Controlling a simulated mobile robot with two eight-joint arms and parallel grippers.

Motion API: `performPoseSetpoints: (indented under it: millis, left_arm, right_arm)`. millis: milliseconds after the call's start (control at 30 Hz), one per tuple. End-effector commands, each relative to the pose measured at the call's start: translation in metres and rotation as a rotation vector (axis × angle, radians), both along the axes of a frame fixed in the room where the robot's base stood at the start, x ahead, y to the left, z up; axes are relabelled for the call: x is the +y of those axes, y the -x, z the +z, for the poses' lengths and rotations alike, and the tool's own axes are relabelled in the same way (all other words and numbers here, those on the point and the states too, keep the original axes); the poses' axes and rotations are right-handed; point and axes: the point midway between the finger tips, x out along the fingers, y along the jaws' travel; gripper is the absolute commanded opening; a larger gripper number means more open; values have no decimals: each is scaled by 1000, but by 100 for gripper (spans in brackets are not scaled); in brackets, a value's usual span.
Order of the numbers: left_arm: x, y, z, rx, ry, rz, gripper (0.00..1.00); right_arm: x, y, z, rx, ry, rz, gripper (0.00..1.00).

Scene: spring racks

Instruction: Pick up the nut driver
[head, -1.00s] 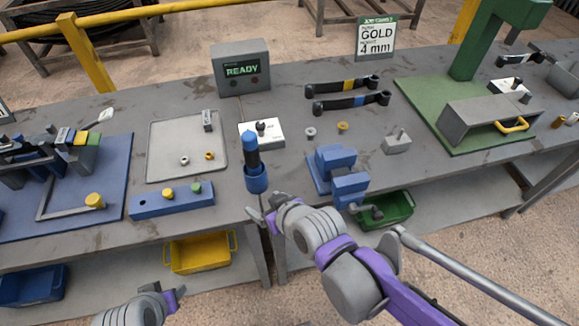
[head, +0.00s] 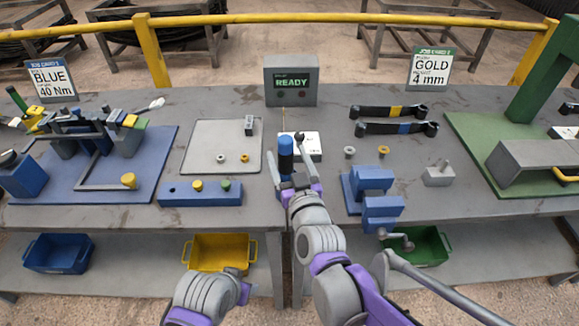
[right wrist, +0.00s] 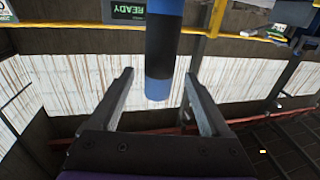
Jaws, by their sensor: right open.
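The blue-and-black upright cylinder that looks like the nut driver (head: 286,154) stands on the grey bench in the head view. Its blue top shows; its lower part is hidden behind my right gripper (head: 295,178). In the right wrist view the nut driver (right wrist: 164,45) shows blue, black and blue bands. There it lies between the two fingers of my right gripper (right wrist: 160,76), with gaps on both sides. The jaws are open and hold nothing. My left gripper (head: 244,292) shows partly at the bottom of the head view, away from the bench top; its jaws are unclear.
Behind stand a white block (head: 308,146) and the READY box (head: 291,82). A blue vise (head: 372,195) is close on the right. A grey tray (head: 205,168) and a blue block with coloured pegs (head: 170,195) are on the left.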

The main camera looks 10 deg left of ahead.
Motion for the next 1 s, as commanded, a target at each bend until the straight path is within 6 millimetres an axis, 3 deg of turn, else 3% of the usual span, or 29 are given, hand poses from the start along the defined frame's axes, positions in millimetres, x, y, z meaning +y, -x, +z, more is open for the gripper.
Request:
performPoseSetpoints:
  millis: [500,767,1000]
  left_arm:
    - [0,0,-1,0,0,0,50]
    - [0,0,-1,0,0,0,50]
    - [0,0,-1,0,0,0,50]
  right_arm:
    - [27,-51,-1,1,0,0,81]
    - [29,-54,-1,2,0,0,81]
    - [29,-54,-1,2,0,0,42]
